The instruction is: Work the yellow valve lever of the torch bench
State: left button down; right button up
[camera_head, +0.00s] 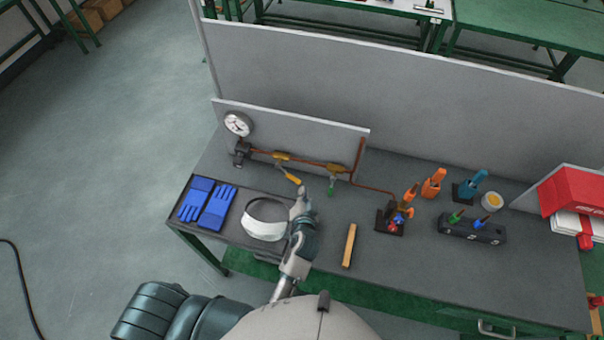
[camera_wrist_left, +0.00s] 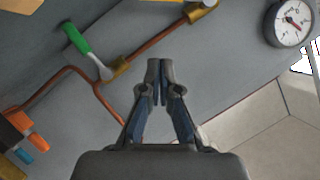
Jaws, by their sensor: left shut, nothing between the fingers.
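The yellow valve lever (camera_head: 292,179) angles down to the right from the left brass valve on the copper pipe. The left brass valve (camera_wrist_left: 203,10) shows at the top edge of the left wrist view; its lever is not clearly visible there. The green lever (camera_head: 331,187) hangs from the right valve and also shows in the left wrist view (camera_wrist_left: 77,38). My left gripper (camera_head: 303,191) is just below and right of the yellow lever's tip in the head view; contact cannot be told. Its fingers (camera_wrist_left: 160,66) are together and empty. My right gripper is not in view.
A pressure gauge (camera_head: 238,124) is on the upright panel (camera_head: 315,132). Blue gloves (camera_head: 208,203), a white roll-like object (camera_head: 265,219) and a wooden bar (camera_head: 349,245) lie near my left arm. The torch holder (camera_head: 391,222) and coloured tools stand right. Bare bench lies between.

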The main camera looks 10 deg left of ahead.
pick_arm(q)
jog(key=p, duration=0.1)
send_over(297, 180)
jog(key=d, duration=0.3)
notch_tip(297, 180, down, 3)
jog(key=a+f, duration=0.1)
jog(key=s+a+f, duration=0.1)
jog(key=shift+a+f, duration=0.1)
jog(key=shift+f, duration=0.25)
jog(key=shift+s+a+f, duration=0.15)
jog(key=shift+a+f, duration=0.15)
jog(key=shift+a, duration=0.05)
jog(key=shift+d, duration=0.15)
